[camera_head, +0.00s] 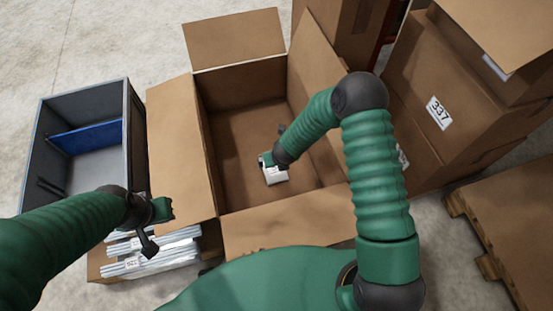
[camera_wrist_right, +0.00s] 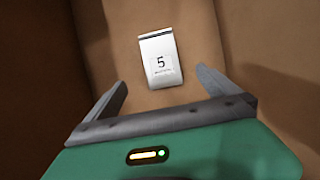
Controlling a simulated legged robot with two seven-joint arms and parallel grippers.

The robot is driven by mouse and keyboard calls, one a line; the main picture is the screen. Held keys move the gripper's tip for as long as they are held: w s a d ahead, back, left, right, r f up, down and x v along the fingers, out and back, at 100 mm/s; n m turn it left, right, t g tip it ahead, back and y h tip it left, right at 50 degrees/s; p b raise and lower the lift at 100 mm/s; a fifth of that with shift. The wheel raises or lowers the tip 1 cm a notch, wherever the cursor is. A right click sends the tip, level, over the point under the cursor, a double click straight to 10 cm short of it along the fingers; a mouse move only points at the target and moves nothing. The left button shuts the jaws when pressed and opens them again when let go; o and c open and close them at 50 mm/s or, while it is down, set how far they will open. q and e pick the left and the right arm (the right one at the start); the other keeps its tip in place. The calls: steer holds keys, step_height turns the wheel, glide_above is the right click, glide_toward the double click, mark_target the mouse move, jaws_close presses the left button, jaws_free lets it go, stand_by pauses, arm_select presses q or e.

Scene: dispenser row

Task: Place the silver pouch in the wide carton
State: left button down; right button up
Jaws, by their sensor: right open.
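The silver pouch (camera_wrist_right: 160,66), with a white label reading 5, is inside the open wide carton (camera_head: 237,92). In the head view the pouch (camera_head: 275,175) shows just below my right gripper (camera_head: 268,160), which reaches down into the carton. In the right wrist view my right gripper (camera_wrist_right: 163,82) is open, and the pouch is beyond its fingertips, apart from both fingers. Whether the pouch lies flat on the carton floor is hard to tell. My left gripper (camera_head: 155,228) hangs left of the carton; its fingers are partly hidden.
Several silver pouches (camera_head: 150,262) are stacked below my left gripper. A grey bin (camera_head: 128,120) with a blue panel stands at left. Closed cartons, one labelled 337 (camera_head: 438,112), stand at right beside a wooden pallet (camera_head: 490,235). The wide carton's flaps stand out around its opening.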

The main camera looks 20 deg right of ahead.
steer(key=s+d+r+m+g+h, duration=0.1)
steer(key=s+d+r+m, duration=0.35)
steer(key=r+m, duration=0.35)
steer(key=s+d+r+m+g+h, duration=0.1)
steer(key=s+d+r+m, duration=0.35)
steer(key=m, duration=0.65)
steer(key=s+a+r+m+y, duration=0.2)
steer(key=s+a+r+m, duration=0.2)
steer(key=s+r+m, duration=0.5)
steer(key=m, duration=0.8)
steer(key=shift+s+a+r, duration=0.15)
steer(key=shift+s+a, duration=0.1)
steer(key=w+p+v, duration=0.2)
steer(key=p+v, duration=1.1)
steer(key=w+r+p+v, duration=0.1)
steer(key=w+p+v, duration=0.2)
steer(key=p+v, duration=1)
steer(key=w+p+v, duration=0.3)
steer(key=p+v, duration=1)
steer(key=shift+r+p, duration=0.35)
steer(key=shift+w, duration=0.1)
